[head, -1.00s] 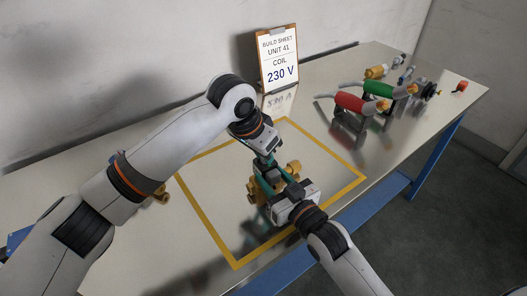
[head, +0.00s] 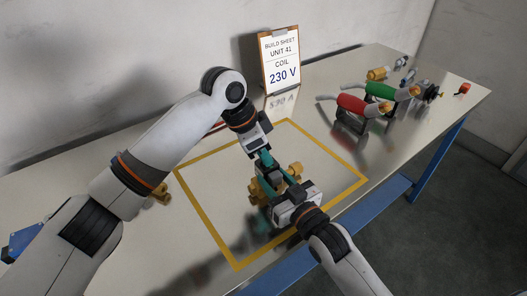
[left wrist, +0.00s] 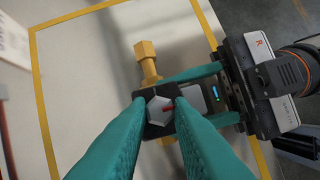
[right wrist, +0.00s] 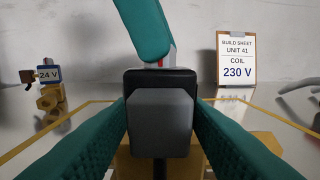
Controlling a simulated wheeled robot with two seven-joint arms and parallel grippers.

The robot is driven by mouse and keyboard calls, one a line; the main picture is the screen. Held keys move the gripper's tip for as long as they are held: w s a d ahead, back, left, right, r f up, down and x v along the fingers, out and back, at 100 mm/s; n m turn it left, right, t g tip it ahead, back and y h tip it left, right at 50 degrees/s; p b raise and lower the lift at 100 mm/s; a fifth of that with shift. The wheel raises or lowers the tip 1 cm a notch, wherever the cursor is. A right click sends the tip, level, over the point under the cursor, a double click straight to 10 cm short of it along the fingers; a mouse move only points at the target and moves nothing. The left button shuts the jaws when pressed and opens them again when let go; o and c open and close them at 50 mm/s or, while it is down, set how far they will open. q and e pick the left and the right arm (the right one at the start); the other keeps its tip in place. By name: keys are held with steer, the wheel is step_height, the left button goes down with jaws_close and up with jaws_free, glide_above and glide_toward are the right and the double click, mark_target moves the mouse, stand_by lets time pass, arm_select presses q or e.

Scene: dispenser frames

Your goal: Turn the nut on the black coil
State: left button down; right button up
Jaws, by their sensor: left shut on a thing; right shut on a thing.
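The black coil (left wrist: 150,97) sits on a brass valve (left wrist: 147,55); the valve also shows in the head view (head: 291,172). A silver hex nut (left wrist: 158,109) with a red mark lies on top of the coil. My left gripper (left wrist: 160,103) comes from above, shut on the nut with a finger at each side. My right gripper (right wrist: 160,112) comes in from the side, shut on the coil; its fingers flank the coil's grey block (right wrist: 160,123). In the head view, the arms and fingers mostly hide the coil and nut.
A yellow outline (head: 215,235) surrounds the work spot. A build sheet (head: 282,60) reading "COIL 230 V" stands behind. A part tagged 24 V (right wrist: 48,73) stands at the left.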

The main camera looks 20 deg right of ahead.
arm_select(q)
steer(key=c, duration=1.3)
jaws_free()
steer(key=shift+r, duration=0.1)
steer(key=v, duration=1.2)
steer(key=shift+a, duration=0.1)
arm_select(e)
steer(key=o, duration=1.5)
steer(key=shift+c, duration=0.2)
steer(key=shift+s, duration=0.1)
